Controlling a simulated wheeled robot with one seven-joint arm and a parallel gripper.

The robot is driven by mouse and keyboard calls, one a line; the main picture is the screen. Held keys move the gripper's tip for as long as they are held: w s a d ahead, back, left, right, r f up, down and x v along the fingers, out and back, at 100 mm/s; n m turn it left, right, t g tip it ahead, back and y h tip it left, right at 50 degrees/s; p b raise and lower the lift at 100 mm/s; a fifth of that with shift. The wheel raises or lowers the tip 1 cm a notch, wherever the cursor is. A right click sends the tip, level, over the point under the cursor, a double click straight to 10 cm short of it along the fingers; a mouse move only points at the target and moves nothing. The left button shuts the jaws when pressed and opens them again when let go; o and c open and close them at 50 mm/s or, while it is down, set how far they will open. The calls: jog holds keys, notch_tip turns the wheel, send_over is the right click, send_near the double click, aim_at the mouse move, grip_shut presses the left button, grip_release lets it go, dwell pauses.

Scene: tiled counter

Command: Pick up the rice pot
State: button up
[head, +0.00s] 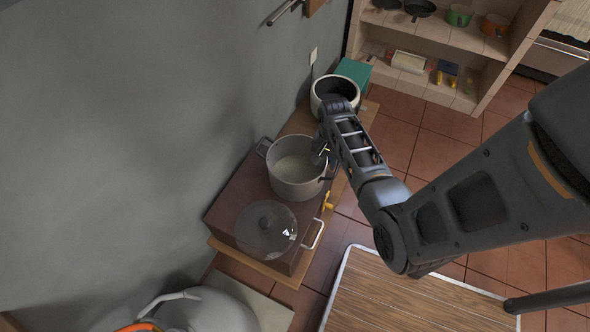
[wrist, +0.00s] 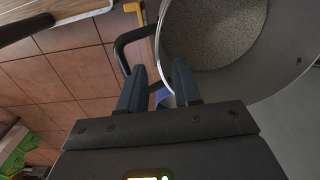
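The rice pot (head: 297,168) is a light grey pot with two side handles and pale, grainy contents. It stands upright on a brown stove-like box against the wall. In the wrist view the pot (wrist: 285,88) fills the upper right, with its dark handle (wrist: 122,48) at upper left. My gripper (head: 322,152) is at the pot's right side by the rim. In the wrist view my gripper (wrist: 160,82) has its fingers apart, with the rim near the gap between them. I cannot tell whether they touch the pot.
A glass lid (head: 266,228) lies on the brown box (head: 225,210) in front of the pot. A white round pot (head: 335,88) with a dark inside stands behind it. Yellow parts (head: 328,202) stick out at the box's right side. Shelves (head: 440,92) stand at the back right.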

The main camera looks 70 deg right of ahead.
aim_at(324, 170)
jog(key=f, duration=0.5)
jog(key=shift+w+a, duration=0.15)
jog(key=shift+a, duration=0.1)
grip_shut()
dwell(1.2)
